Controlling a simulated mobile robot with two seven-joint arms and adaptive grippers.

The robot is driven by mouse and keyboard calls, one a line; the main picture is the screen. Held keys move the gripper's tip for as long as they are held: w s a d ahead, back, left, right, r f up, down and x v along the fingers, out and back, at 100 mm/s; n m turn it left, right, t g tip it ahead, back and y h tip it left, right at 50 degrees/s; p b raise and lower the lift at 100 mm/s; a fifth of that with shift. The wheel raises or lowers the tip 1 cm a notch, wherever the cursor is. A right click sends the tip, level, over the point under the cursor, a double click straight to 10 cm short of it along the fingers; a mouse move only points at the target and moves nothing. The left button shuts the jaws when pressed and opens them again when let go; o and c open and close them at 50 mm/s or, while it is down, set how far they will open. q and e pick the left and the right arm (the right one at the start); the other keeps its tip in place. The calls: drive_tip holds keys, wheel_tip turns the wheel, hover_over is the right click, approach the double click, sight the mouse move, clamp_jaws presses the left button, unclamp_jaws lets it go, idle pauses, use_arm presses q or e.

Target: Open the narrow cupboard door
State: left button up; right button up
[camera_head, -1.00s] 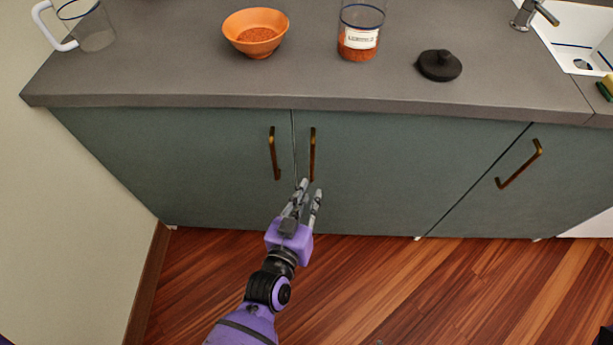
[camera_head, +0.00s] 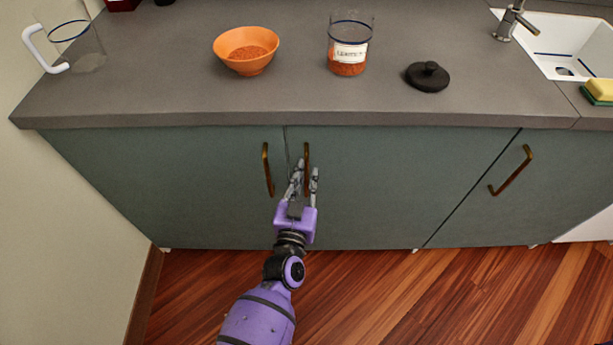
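Grey-green cupboard doors stand side by side under the counter: a left door (camera_head: 165,180), a middle door (camera_head: 400,185) and a right door (camera_head: 530,205). All look shut; I cannot tell for sure which is the narrow one. The left door's brass handle (camera_head: 267,170) and the middle door's brass handle (camera_head: 306,154) stand upright either side of their seam. My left gripper (camera_head: 305,176) is open, its fingers apart at the lower part of the middle door's handle, one on each side in the picture. Contact cannot be told. My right gripper is not in view.
The grey counter (camera_head: 180,95) overhangs the doors. On it are an orange bowl (camera_head: 246,50), a labelled jar (camera_head: 348,50), a black lid (camera_head: 427,76) and a glass jug (camera_head: 72,40). A wall (camera_head: 60,220) bounds the left. The visible wooden floor (camera_head: 400,300) is clear.

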use_arm(q)
clamp_jaws()
drive_tip(key=shift+s, duration=0.15)
